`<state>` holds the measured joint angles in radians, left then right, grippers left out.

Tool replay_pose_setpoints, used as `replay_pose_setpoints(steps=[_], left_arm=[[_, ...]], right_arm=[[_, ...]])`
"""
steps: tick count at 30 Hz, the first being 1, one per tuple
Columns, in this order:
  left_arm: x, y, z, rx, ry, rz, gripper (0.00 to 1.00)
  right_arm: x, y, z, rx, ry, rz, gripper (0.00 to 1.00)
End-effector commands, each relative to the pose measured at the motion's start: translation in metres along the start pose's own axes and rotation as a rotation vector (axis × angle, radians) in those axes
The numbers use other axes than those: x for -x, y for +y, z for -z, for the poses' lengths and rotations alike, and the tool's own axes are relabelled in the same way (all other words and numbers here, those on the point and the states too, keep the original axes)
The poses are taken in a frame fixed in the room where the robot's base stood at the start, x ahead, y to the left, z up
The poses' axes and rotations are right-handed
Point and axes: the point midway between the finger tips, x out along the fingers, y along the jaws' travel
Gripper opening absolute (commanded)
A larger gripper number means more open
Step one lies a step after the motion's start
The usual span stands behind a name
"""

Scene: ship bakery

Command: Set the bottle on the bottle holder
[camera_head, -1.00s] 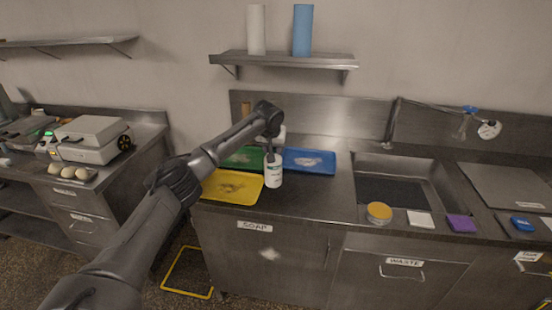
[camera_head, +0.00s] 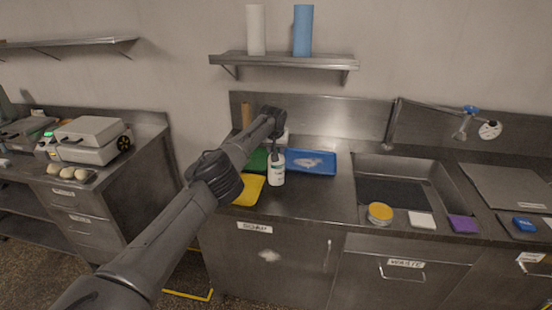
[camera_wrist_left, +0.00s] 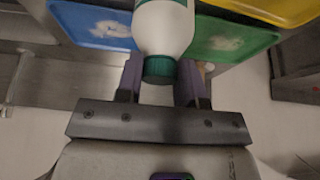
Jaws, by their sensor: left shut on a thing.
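The bottle is white with a green cap. It is upright in the head view (camera_head: 276,174), over the counter by the coloured trays, and fills the top middle of the left wrist view (camera_wrist_left: 165,28). My left gripper (camera_head: 275,151) is shut on it near the cap; in the wrist view its two fingers (camera_wrist_left: 160,75) flank the cap. I cannot tell whether the bottle's base touches the counter. I cannot make out a bottle holder for certain; a pale thing behind the gripper is mostly hidden. My right gripper is not in view.
A blue tray (camera_head: 322,162), a green tray (camera_head: 257,160) and a yellow tray (camera_head: 248,192) lie around the bottle, partly hidden by my arm. Right are a sink (camera_head: 440,205), an orange-topped round tub (camera_head: 380,213) and sponges. A wall shelf (camera_head: 285,61) holds two rolls.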

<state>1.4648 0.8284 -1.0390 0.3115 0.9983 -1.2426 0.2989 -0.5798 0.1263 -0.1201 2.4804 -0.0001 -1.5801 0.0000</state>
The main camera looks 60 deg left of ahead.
Motion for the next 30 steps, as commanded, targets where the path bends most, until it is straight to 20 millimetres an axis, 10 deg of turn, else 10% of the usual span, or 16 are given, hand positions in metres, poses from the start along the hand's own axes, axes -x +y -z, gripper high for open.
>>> replay_pose_setpoints(steps=[25, 26, 30], left_arm=[[-0.038, 0.000, -0.017, 0.001, 0.001, -0.002, 0.00], [-0.039, 0.000, -0.017, 0.001, -0.001, 0.000, 0.37], [-0.038, 0.000, -0.017, 0.000, 0.000, 0.000, 0.50]], right_arm=[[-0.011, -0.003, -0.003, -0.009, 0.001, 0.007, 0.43], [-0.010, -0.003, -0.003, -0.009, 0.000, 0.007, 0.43], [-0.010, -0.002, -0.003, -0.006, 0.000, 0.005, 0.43]])
